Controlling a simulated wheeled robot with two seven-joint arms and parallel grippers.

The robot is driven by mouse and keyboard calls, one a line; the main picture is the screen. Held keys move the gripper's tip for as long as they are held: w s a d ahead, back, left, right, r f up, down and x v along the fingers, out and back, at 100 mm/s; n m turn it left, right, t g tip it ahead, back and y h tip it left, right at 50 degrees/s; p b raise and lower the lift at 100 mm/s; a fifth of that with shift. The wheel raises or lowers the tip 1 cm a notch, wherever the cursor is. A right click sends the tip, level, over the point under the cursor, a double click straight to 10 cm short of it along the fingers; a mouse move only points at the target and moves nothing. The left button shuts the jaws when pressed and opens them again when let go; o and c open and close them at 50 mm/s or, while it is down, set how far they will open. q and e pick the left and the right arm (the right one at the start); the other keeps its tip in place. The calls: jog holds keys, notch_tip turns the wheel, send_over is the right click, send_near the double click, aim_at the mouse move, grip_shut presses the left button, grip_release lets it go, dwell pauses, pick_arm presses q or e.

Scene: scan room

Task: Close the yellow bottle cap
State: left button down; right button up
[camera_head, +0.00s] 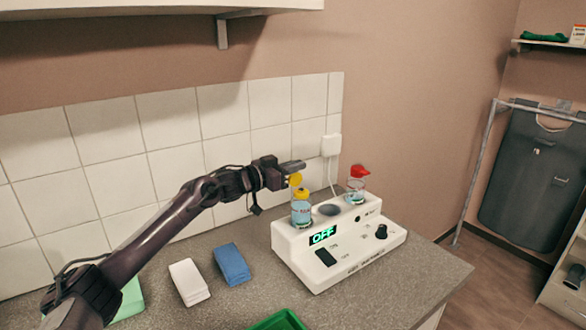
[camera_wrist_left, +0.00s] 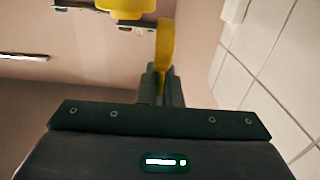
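The yellow bottle cap (camera_head: 296,180) is a flipped-up lid, tilted up above the yellow neck of a clear bottle (camera_head: 301,212) with pale blue liquid. The bottle stands upright in the left well of a white device. My left gripper (camera_head: 293,166) is at the raised cap, just above the bottle. In the left wrist view, the cap (camera_wrist_left: 165,42) shows edge-on as a yellow strip, running into the narrow gap between my left fingers (camera_wrist_left: 161,82), which look closed on it. The yellow neck (camera_wrist_left: 122,7) is at the top edge there. My right gripper is not in view.
The white device (camera_head: 335,262) shows a green OFF display. A second bottle (camera_head: 355,190) with a raised red cap (camera_head: 360,171) stands at its right. A white block (camera_head: 189,281), a blue block (camera_head: 232,264) and a green tray (camera_head: 279,321) lie on the grey counter. Tiled wall is behind.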

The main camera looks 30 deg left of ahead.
pick_arm(q)
jog(key=d+m+b, duration=0.1)
jog(key=m, duration=0.1)
jog(key=s+d+m+b, duration=0.1)
jog(key=m, duration=0.1)
jog(key=shift+d+f+m, duration=0.1)
jog(key=shift+f+m, duration=0.1)
jog(key=shift+m, duration=0.1)
jog(key=m+b, duration=0.1)
jog(key=d+m+b, duration=0.1)
jog(key=m, duration=0.1)
jog(key=d+f+m+b, duration=0.1)
jog(key=shift+s+f, duration=0.1)
jog(key=shift+s, duration=0.3)
jog(key=f+m+b, duration=0.1)
jog(key=m+b, duration=0.1)
jog(key=m, duration=0.1)
jog(key=d+f+m+b, duration=0.1)
jog(key=m+b, duration=0.2)
jog(key=s+d+f+m+b, duration=0.1)
jog(key=f+m+b, duration=0.1)
jog(key=m, duration=0.2)
jog(key=shift+d, duration=0.15)
jog(key=c, duration=1.6)
grip_release()
